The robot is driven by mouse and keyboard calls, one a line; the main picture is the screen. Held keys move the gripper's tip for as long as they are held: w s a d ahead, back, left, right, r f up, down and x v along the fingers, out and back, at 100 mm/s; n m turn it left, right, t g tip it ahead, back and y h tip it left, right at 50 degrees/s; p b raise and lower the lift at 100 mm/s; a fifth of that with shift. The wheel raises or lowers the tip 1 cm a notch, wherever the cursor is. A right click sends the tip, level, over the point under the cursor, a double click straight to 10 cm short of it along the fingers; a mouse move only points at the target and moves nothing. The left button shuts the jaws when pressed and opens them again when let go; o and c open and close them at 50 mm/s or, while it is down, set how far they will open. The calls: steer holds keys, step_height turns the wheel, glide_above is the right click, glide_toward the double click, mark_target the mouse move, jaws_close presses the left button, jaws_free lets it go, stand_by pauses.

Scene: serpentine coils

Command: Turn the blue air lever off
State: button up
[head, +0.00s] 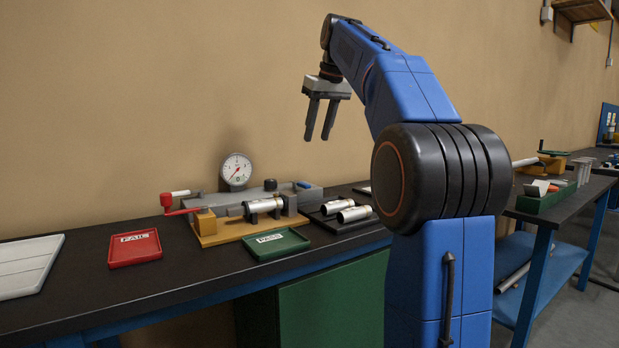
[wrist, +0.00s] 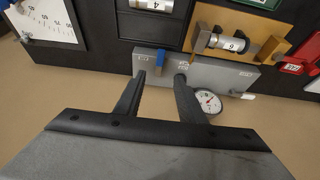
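The blue air lever (head: 304,185) is a small blue handle at the right end of a long grey block (head: 318,197) at the back of the bench. In the wrist view the lever (wrist: 160,57) stands at the block's edge, and the grey block (wrist: 215,76) runs across the middle. My gripper (head: 317,138) hangs above the bench, fingers pointing down, well clear of the block. In the wrist view my gripper (wrist: 160,76) has its fingers apart with nothing between them, and the lever shows just beyond the gap. The lever's exact angle is hard to tell.
A round gauge (head: 236,170) stands behind the block. A fixture (head: 228,230) holding a metal cylinder (wrist: 232,43) sits in front, with a red handle (head: 172,203) at its left. Red FAIL (head: 135,248) and green PASS (head: 276,244) trays and two loose cylinders (head: 337,205) are nearby.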

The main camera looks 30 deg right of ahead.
mark_target(305, 184)
steer(key=x, duration=1.5)
steer(key=shift+w+f, duration=0.15)
steer(key=shift+f, duration=0.1)
jaws_close()
